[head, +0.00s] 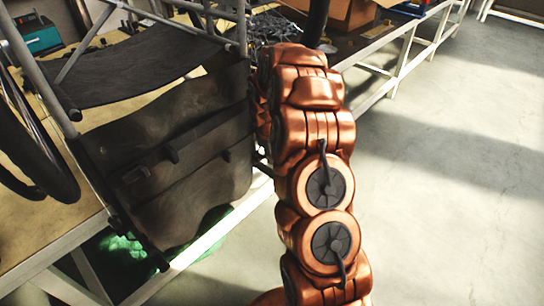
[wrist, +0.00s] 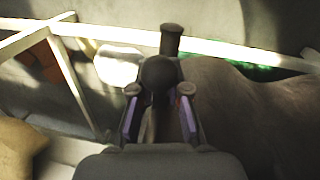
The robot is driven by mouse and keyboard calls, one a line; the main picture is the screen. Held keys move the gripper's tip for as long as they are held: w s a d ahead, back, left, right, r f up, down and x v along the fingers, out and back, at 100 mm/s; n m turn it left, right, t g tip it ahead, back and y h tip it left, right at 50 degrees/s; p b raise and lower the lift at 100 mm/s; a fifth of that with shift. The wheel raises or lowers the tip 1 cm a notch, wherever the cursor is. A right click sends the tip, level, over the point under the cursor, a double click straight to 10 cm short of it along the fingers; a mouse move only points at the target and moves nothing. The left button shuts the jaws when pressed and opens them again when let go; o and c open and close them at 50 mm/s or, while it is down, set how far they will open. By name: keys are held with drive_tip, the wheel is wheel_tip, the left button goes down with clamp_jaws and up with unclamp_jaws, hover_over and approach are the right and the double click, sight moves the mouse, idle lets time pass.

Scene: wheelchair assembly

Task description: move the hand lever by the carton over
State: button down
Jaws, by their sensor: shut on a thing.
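My gripper (wrist: 159,110) shows in the wrist view with its two purple-sided fingers closed around a dark stem with a round knob, which looks like the hand lever (wrist: 158,72). A short dark cylinder (wrist: 170,40) shows just beyond the knob; I cannot tell if it belongs to the same piece. In the head view my copper arm hides the gripper and the lever. The brown carton (head: 346,10) stands on the bench at the top, beyond my arm.
The wheelchair, with its dark fabric seat (head: 180,150) and a black wheel (head: 35,140), stands on the bench (head: 28,222) left of my arm. A teal box (head: 40,38) is at the back left. A green thing (head: 122,246) lies below the bench edge. Open floor (head: 450,190) is on the right.

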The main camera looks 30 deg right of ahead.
drive_tip(key=shift+s, duration=0.1)
drive_tip(key=shift+s+d+f+t+b, duration=0.1)
drive_tip(key=shift+s+f+t+b, duration=0.25)
drive_tip(key=shift+f+t+b, duration=0.25)
drive_tip(key=shift+s+d+f+t+b, duration=0.1)
drive_tip(key=shift+s+f+t+b, duration=0.2)
drive_tip(key=shift+f+t+b, duration=0.25)
drive_tip(key=shift+s+f+t+y+b, duration=0.15)
drive_tip(key=shift+f+t+y+b, duration=0.1)
drive_tip(key=shift+f+t+b, duration=0.4)
drive_tip(key=shift+s+f+t+y+b, duration=0.15)
drive_tip(key=shift+f+t+y+b, duration=0.2)
drive_tip(key=shift+t, duration=0.45)
drive_tip(key=c, duration=1.2)
unclamp_jaws()
drive_tip(key=shift+o, duration=0.3)
drive_tip(key=shift+r, duration=0.1)
drive_tip(key=v, duration=1.2)
